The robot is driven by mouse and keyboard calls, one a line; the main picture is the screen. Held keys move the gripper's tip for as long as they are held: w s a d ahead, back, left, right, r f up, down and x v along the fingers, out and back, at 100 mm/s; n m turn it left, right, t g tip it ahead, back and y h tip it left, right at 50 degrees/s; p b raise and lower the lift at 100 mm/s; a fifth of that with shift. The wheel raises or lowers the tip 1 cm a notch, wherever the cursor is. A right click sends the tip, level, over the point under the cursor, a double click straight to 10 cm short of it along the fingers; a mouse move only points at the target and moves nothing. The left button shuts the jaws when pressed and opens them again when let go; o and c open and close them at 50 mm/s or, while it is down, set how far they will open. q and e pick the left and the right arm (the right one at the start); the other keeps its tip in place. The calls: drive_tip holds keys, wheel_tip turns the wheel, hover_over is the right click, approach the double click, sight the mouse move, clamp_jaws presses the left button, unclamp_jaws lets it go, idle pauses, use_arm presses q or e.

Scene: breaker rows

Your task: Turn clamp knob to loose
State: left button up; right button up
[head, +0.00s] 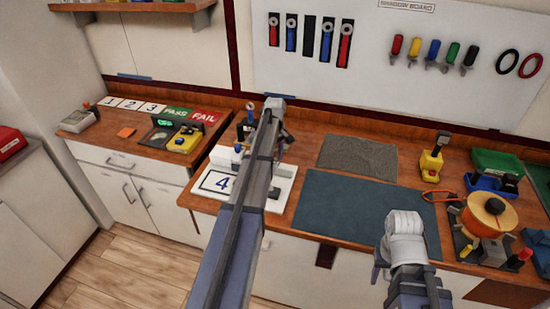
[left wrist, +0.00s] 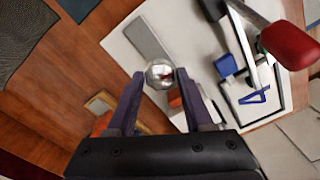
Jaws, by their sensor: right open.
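In the left wrist view, a shiny round metal knob (left wrist: 160,73) sits between the fingertips of my left gripper (left wrist: 160,80). The fingers are apart, one on each side of the knob; I cannot tell whether they touch it. The knob is at a white base plate (left wrist: 122,42), which also carries a lever with a red handle (left wrist: 290,45). In the head view, the white plate (head: 283,190) with a "4" card stands on the bench, and my left arm hides much of the fixture. My right gripper (head: 405,235) is over the bench front, away from the fixture, its fingertips hard to make out.
A blue mat (head: 365,215) and a grey mat (head: 358,157) lie right of the fixture. A yellow device (head: 432,160), an orange round-topped device (head: 488,214) and bins (head: 497,162) stand further right. PASS and FAIL cards (head: 205,115) lie on the left bench.

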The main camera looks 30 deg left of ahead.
sight(275, 160)
use_arm(q)
drive_tip(key=o, duration=0.3)
drive_tip(key=shift+o, duration=0.2)
drive_tip(key=shift+r, duration=0.1)
wheel_tip(275, 160, up, 8)
drive_tip(key=p, duration=0.8)
drive_tip(key=shift+f, duration=0.2)
